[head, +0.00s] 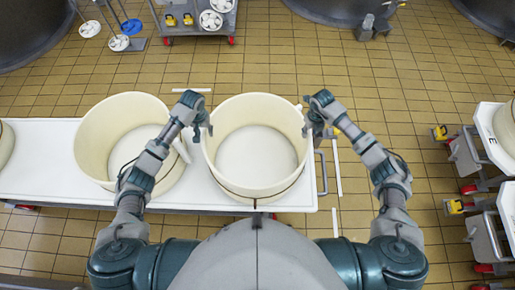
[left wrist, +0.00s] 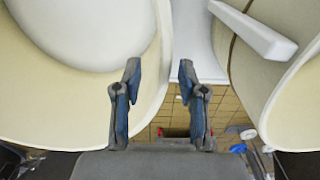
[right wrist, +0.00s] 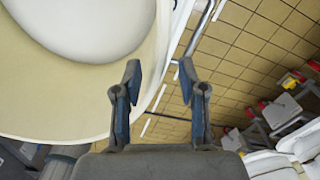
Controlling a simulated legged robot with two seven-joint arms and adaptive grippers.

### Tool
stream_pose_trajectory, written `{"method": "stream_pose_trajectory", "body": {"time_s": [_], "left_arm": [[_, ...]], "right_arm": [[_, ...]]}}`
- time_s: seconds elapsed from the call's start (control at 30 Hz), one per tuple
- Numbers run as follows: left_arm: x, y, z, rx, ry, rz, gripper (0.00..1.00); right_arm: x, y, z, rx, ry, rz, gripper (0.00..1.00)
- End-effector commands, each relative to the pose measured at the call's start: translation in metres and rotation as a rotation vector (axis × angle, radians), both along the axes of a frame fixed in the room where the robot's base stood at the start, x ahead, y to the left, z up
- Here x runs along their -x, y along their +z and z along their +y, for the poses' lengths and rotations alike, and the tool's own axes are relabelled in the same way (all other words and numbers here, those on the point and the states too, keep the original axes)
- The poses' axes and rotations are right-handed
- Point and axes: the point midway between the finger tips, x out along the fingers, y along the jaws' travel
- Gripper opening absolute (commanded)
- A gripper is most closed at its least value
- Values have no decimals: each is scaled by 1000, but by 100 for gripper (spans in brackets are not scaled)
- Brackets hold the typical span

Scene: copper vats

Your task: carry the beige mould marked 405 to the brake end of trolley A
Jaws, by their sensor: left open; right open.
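No 405 marking is readable on either. My left gripper (head: 203,118) is open at the right mould's left rim; in the left wrist view the rim (left wrist: 152,85) passes between its fingers. My right gripper (head: 308,122) is open at the opposite rim; in the right wrist view the mould wall (right wrist: 110,110) reaches between its fingers.
A metal handle (head: 322,172) is at the white trolley's right end. Other trolleys with yellow pedals (head: 440,132) and red wheels stand at the right edge. A small cart (head: 190,30) and dark vats are at the back. Tiled floor (head: 380,100) between is clear.

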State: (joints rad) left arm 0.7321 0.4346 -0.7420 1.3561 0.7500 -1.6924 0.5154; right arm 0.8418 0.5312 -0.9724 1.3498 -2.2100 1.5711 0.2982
Motion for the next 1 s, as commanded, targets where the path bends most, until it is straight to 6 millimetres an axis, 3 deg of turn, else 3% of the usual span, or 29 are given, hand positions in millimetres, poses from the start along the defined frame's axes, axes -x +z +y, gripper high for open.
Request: {"method": "stream_pose_trajectory", "body": {"time_s": [0.1,0.3,0.77,0.93,1.0], "left_arm": [[1,-23,0,2,0,3,41],[0,-50,3,3,1,1,41],[0,-60,2,2,0,-1,41],[0,-60,1,1,0,0,1],[0,-60,1,2,0,-1,0]], "right_arm": [[1,-23,2,0,-1,2,41],[0,-49,3,3,-1,1,41],[0,-60,2,2,0,0,41],[0,-60,1,1,0,0,1],[0,-60,1,1,0,1,0]]}}
